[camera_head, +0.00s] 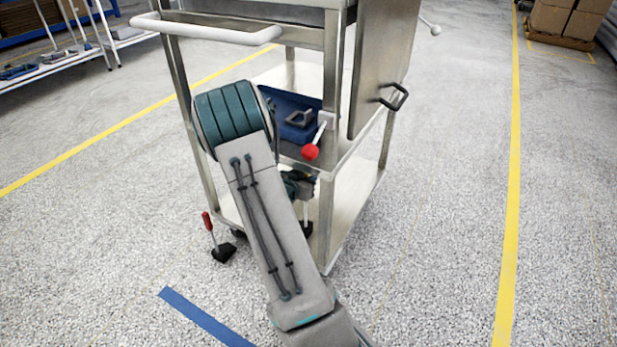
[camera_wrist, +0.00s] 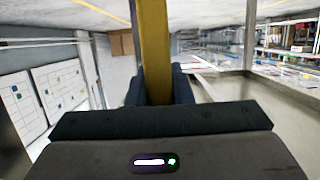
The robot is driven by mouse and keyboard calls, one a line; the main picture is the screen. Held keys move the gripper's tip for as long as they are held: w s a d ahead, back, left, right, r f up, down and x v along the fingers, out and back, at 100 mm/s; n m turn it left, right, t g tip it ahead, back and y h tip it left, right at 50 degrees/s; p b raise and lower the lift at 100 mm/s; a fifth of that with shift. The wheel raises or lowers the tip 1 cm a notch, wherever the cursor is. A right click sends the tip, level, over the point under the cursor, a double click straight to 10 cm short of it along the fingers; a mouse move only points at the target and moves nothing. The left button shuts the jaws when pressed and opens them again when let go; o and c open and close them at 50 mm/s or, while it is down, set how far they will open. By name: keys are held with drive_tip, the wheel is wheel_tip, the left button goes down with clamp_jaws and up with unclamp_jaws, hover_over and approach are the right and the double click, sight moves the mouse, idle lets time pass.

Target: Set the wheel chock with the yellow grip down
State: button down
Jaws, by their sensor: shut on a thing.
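The yellow grip (camera_wrist: 155,45) of the wheel chock stands between my fingers in the wrist view and runs up out of the frame. My gripper (camera_wrist: 158,88) is shut on it. The chock's block does not show in the wrist view, and I cannot make out the yellow grip in the head view. There, my gripper (camera_head: 298,184) is partly hidden behind my arm, by the cart's lower part. A second chock (camera_head: 223,252), black with a red grip (camera_head: 208,222), stands on the floor by the cart's left caster.
A metal cart (camera_head: 347,215) with a hanging door (camera_head: 375,65) stands before me. Its shelf holds a blue tray (camera_head: 275,103), and a red-knobbed lever (camera_head: 311,151) sticks out. A blue floor strip (camera_head: 200,318) lies in front.

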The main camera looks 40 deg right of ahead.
drive_tip(key=shift+f, duration=0.1)
drive_tip(key=c, duration=1.3)
unclamp_jaws()
